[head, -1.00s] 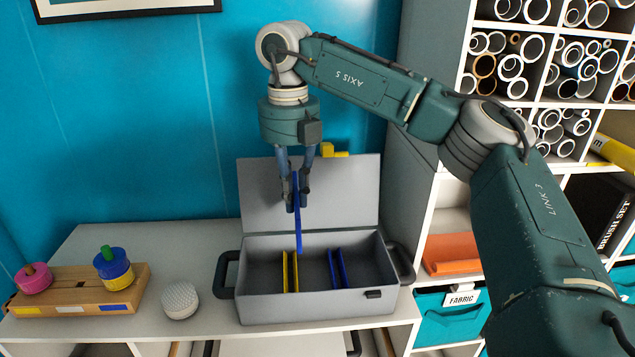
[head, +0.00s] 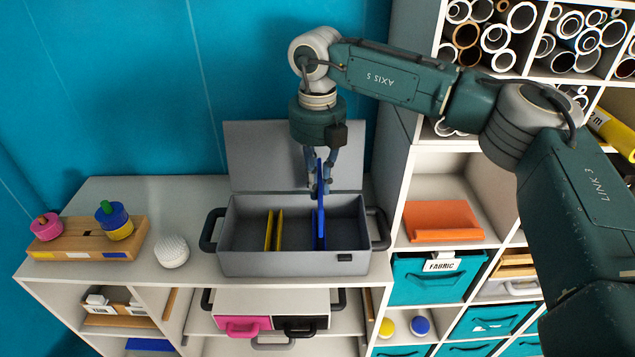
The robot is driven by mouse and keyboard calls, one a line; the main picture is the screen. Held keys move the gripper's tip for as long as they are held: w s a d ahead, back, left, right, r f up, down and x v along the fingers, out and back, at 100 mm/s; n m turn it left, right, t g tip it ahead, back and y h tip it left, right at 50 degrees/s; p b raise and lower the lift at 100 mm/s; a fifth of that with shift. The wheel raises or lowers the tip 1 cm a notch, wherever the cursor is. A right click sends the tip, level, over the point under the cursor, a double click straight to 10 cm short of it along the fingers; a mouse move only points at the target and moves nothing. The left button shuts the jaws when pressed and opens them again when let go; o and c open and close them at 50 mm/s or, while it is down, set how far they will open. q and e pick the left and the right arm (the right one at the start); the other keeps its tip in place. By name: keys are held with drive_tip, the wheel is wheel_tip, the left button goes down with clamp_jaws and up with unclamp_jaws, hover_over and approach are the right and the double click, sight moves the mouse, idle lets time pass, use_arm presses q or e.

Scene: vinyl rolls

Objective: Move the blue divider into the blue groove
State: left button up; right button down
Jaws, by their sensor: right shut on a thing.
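My right gripper (head: 318,188) is shut on the blue divider (head: 320,205), a thin upright plate. It holds the divider over the right half of the open grey case (head: 295,265). The divider's lower part lines up with the blue groove (head: 314,228), a pair of blue strips inside the case. The divider covers much of the groove, so I cannot tell whether its lower edge is between the strips. A yellow groove (head: 273,230) stands to the left inside the case. My left gripper is not in view.
The case's raised lid (head: 255,155) stands behind the gripper. A white ribbed ball (head: 172,251) and a wooden board (head: 90,240) with coloured knobbed discs lie to the left on the cabinet top.

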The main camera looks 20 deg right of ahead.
drive_tip(key=shift+f+b, duration=0.4)
drive_tip(key=shift+f, duration=0.25)
drive_tip(key=shift+f+b, duration=3.15)
drive_tip(key=shift+f, duration=1.35)
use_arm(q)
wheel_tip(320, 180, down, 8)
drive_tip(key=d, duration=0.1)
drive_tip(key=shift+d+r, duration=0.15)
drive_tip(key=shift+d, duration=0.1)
use_arm(e)
drive_tip(key=shift+f, duration=0.15)
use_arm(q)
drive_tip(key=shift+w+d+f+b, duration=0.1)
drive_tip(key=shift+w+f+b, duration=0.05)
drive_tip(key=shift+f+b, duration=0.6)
use_arm(e)
drive_tip(key=shift+f, duration=0.95)
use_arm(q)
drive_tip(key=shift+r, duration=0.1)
use_arm(e)
drive_tip(key=c, duration=1.7)
unclamp_jaws()
drive_tip(key=shift+o, duration=0.2)
